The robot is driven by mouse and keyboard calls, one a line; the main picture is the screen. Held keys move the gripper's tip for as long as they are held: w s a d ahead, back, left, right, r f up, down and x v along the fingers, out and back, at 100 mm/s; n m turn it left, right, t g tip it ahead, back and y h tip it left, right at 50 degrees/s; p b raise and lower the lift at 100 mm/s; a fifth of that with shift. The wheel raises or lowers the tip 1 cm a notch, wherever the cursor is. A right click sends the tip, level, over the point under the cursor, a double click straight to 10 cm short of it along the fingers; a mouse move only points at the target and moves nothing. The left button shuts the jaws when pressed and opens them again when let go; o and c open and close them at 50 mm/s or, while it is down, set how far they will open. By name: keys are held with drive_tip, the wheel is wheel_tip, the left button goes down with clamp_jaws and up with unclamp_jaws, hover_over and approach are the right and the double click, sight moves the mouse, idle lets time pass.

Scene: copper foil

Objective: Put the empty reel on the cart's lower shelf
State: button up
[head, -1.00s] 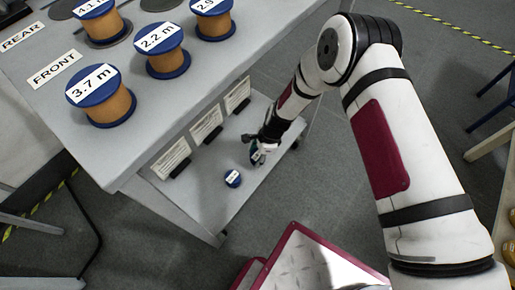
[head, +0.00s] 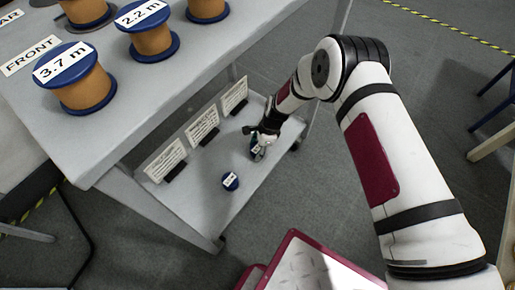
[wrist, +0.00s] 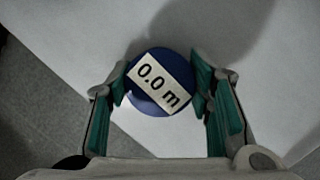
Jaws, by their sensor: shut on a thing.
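My gripper (head: 261,140) reaches down over the cart's lower shelf (head: 205,207), toward its right end. The wrist view shows the gripper (wrist: 161,88) shut on a blue reel (wrist: 148,105) labelled "0.0 m", with teal finger pads on both sides of it. The same reel (head: 257,152) shows small under the fingers in the head view. I cannot tell whether it touches the shelf or hangs just above it. A second small blue reel (head: 230,181) with a white label stands on the lower shelf, to the left and nearer the front.
Copper-coloured reels, including "3.7 m" (head: 77,80) and "2.2 m" (head: 148,35), stand on the upper surface (head: 140,95). Several sign cards (head: 201,125) stand along the lower shelf's back. A maroon-edged object (head: 292,238) lies below in front. The lower shelf's front left is bare.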

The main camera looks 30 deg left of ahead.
drive_tip(key=shift+f, duration=0.15)
drive_tip(key=o, duration=1.1)
drive_tip(key=shift+o, duration=0.2)
drive_tip(key=p+v, duration=0.4)
drive_tip(key=v, duration=0.8)
drive_tip(key=shift+d, duration=0.1)
